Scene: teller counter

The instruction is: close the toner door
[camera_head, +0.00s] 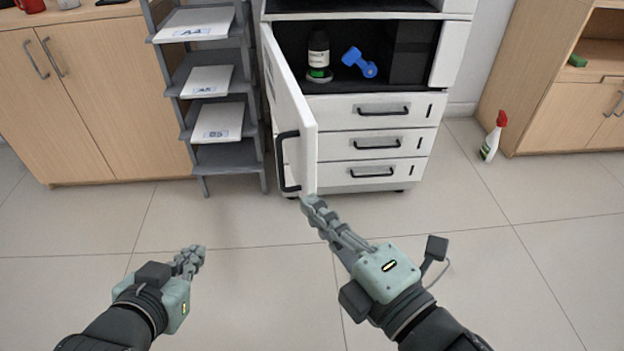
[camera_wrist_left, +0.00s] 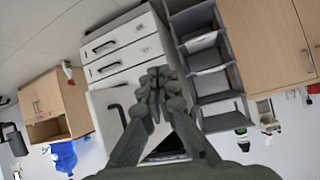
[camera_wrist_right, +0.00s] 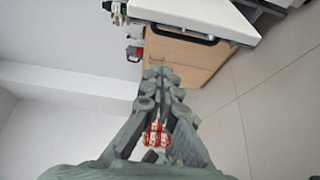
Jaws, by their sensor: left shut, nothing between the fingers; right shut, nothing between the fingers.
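The toner door (camera_head: 296,118) is a white panel on the left side of the copier (camera_head: 365,140). It stands wide open, swung out toward me, with a black handle (camera_head: 282,162) on its left face. My right gripper (camera_head: 311,203) is shut and empty, its tips right by the door's lower front edge; I cannot tell whether they touch. The right wrist view shows the door (camera_wrist_right: 200,14) above the shut fingertips (camera_wrist_right: 160,78). My left gripper (camera_head: 194,254) is shut and empty over the floor, well left of the door.
A grey paper rack (camera_head: 226,155) stands close left of the door. A spray bottle (camera_head: 493,137) stands on the floor by the right cabinet (camera_head: 550,95). The floor in front is clear.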

